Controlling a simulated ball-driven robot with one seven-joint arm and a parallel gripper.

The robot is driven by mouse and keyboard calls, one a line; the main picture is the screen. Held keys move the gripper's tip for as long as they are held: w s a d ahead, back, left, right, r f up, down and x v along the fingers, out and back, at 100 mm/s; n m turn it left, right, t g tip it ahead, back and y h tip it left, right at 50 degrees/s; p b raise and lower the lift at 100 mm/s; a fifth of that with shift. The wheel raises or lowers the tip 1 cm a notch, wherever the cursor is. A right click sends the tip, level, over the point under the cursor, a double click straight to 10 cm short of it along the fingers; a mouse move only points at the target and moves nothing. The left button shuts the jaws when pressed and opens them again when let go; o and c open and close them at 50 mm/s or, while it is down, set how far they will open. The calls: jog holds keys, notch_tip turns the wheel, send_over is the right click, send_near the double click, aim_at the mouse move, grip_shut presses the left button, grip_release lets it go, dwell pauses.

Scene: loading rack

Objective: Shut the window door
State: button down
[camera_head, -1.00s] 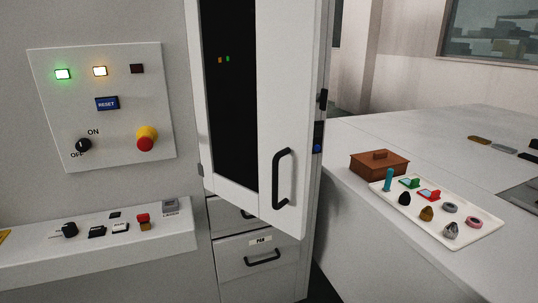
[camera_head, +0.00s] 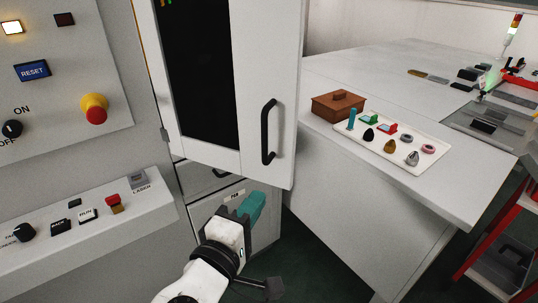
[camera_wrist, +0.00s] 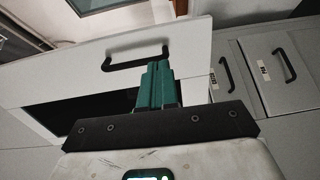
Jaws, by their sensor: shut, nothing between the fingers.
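The window door (camera_head: 277,85) is a white-framed panel with a dark pane and a black bar handle (camera_head: 268,132) on its right side. It hangs ajar, swung out from the cabinet front, with its lower edge standing over the drawers. My gripper (camera_head: 253,204) has teal fingers, shut and empty, low in front of the drawers and below the door's handle. In the wrist view the door (camera_wrist: 190,45) spans the picture, and its handle (camera_wrist: 150,57) lies just beyond the shut fingertips. I cannot tell whether they touch the door.
Drawers with black handles (camera_wrist: 284,64) sit under the door. A control panel (camera_head: 60,85) and a button ledge (camera_head: 90,222) are at the left. A worktable (camera_head: 440,190) with a white tray (camera_head: 425,165) and brown box (camera_head: 338,106) stands close at the right.

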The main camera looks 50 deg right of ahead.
jog(key=p, duration=0.2)
send_near(286, 151)
jog(key=x, duration=0.6)
jog(key=shift+w+d, duration=0.15)
jog(key=shift+d, duration=0.25)
